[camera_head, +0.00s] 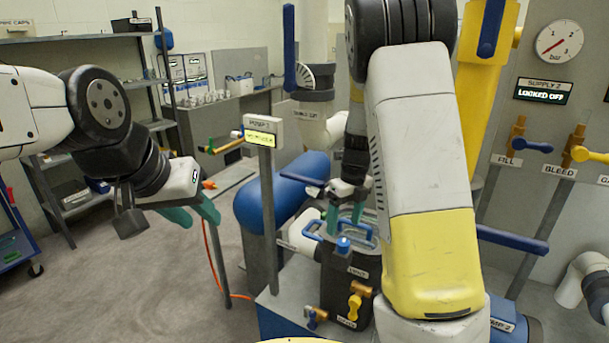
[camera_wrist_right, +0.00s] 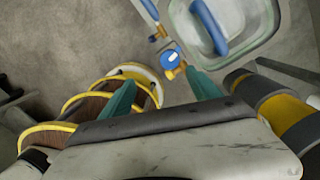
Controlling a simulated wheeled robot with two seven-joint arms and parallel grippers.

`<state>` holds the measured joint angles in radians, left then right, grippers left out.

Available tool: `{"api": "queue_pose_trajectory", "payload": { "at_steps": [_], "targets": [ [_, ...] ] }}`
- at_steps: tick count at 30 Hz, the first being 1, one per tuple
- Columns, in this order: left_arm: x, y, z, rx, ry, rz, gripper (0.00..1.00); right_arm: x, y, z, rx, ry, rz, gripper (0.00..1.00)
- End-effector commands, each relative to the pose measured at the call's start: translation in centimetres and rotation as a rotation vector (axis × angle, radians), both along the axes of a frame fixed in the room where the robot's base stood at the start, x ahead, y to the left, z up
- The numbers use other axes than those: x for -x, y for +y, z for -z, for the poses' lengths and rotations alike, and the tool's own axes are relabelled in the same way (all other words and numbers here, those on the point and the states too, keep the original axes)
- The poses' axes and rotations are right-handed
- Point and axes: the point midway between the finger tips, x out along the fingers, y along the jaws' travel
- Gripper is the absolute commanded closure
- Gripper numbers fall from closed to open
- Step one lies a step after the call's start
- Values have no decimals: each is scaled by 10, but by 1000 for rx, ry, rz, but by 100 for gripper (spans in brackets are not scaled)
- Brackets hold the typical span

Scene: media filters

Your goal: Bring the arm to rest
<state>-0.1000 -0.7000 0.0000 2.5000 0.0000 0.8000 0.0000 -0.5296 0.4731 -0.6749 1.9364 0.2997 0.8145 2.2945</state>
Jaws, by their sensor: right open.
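My right gripper (camera_head: 345,214) is open, with teal fingers pointing down over the filter housing in the middle of the head view. In the right wrist view my right gripper (camera_wrist_right: 160,79) has its fingers apart with nothing between them. A blue-capped brass valve (camera_wrist_right: 172,59) shows beyond the tips, and the lid with a blue handle (camera_wrist_right: 208,27) lies at the upper right. In the head view the blue cap (camera_head: 343,244) is just below the fingers. My left gripper (camera_head: 192,212) hangs at the left with nothing visible in it; its finger gap is unclear.
A post with a pump display (camera_head: 262,134) stands between my arms. A blue tank (camera_head: 262,205) is behind it. Supply panel valves (camera_head: 518,142) and a gauge (camera_head: 560,41) are at the right. Shelves (camera_head: 75,150) and a blue cart (camera_head: 14,240) stand at the left, with open floor before them.

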Motion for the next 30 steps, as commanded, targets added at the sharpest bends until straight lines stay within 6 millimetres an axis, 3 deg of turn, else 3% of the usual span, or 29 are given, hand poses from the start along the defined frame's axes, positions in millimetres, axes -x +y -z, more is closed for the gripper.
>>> {"api": "queue_pose_trajectory", "payload": {
  "at_steps": [8,15,21,24,30],
  "targets": [
    [0,0,0,0,0,0,64,65,13,-89,-92,-272,-818,28],
    [0,0,0,0,0,0,64,134,17,-151,103,-537,-1573,28],
    [0,0,0,0,0,0,64,189,17,-178,427,-615,-2141,28],
    [0,0,0,0,0,0,64,207,16,-184,567,-594,-2338,28],
    [0,0,0,0,0,0,64,223,15,-185,702,-543,-2520,28]
  ]
}}
